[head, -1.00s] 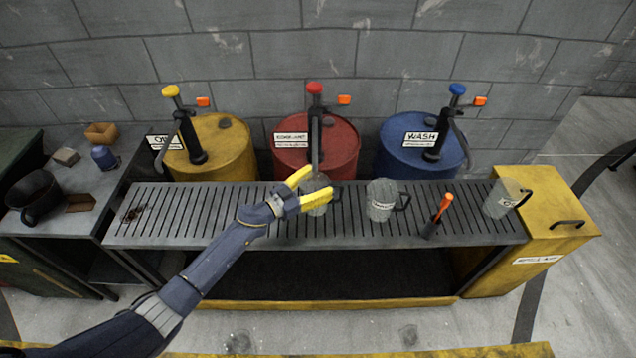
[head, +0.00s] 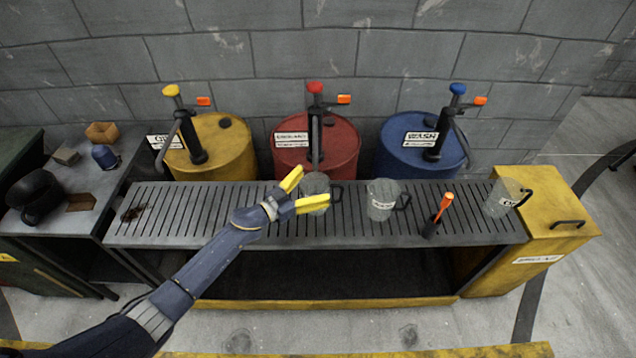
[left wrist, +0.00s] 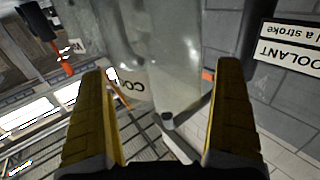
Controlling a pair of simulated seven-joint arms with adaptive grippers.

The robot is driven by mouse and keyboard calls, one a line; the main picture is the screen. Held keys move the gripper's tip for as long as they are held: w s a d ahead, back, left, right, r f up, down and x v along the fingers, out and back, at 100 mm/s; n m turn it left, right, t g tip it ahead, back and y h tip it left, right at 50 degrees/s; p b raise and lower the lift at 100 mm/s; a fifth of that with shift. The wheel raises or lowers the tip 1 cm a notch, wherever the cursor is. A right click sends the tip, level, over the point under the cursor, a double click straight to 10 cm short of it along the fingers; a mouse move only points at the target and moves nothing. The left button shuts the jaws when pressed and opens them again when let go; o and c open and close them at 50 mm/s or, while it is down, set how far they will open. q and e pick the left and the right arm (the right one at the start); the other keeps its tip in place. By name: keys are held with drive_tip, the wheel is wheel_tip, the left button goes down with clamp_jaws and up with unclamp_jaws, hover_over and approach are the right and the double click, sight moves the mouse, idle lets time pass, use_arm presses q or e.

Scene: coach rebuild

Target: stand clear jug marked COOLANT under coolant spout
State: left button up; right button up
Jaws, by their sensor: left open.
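The clear jug (head: 316,186) stands upright on the slatted bench (head: 225,215) in front of the red coolant drum (head: 345,150). In the left wrist view the jug (left wrist: 150,50) shows large beyond the fingers, with an upside-down label whose visible letters read "CO". The coolant pump's grey spout pipe (head: 316,140) comes down just above and behind the jug in the head view; exact alignment is hard to tell. My left gripper (head: 302,192) is open, its yellow fingers at the jug's near left side. My right gripper is not in view.
A second clear jug (head: 381,203) and an orange-handled tool (head: 440,215) stand to the right. A third jug (head: 502,198) is at the bench's right end by a yellow cabinet (head: 550,215). Yellow (head: 225,150) and blue (head: 400,155) drums flank the red one. The bench's left part is mostly clear.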

use_arm(q)
drive_tip(key=v, duration=1)
idle(1.2)
